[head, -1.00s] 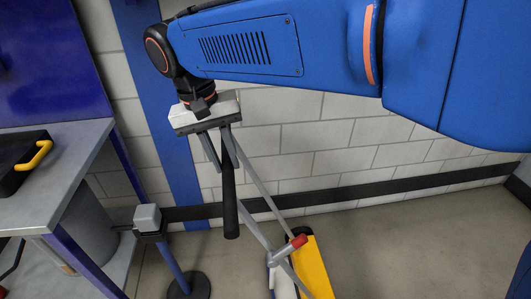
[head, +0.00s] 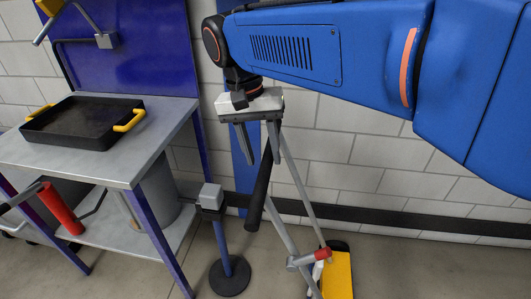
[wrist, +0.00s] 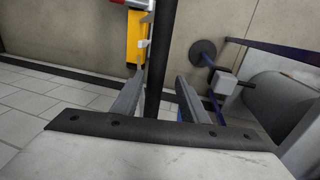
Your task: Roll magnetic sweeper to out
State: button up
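The magnetic sweeper has a yellow head (head: 340,277) low near the wall, grey rods with a red joint, and a black handle (head: 259,195) rising to my gripper. My gripper (head: 258,150) points down, its fingers on either side of the handle. In the wrist view the black handle (wrist: 159,55) runs between the fingertips (wrist: 160,82), and the yellow head (wrist: 134,38) lies beyond. The sweeper's lower end is cut off in the head view.
A grey workbench (head: 172,112) with a black yellow-handled tray (head: 85,122) stands left. A post with a round base (head: 230,276) stands between bench and sweeper. A grey cylinder (head: 160,190) is under the bench. A block wall (head: 370,150) is behind; floor shows at lower right.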

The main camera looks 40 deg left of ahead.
dwell(0.3)
notch_tip(320, 180, up, 17)
jog(key=s+a, duration=0.2)
jog(key=shift+a, duration=0.3)
dwell(0.6)
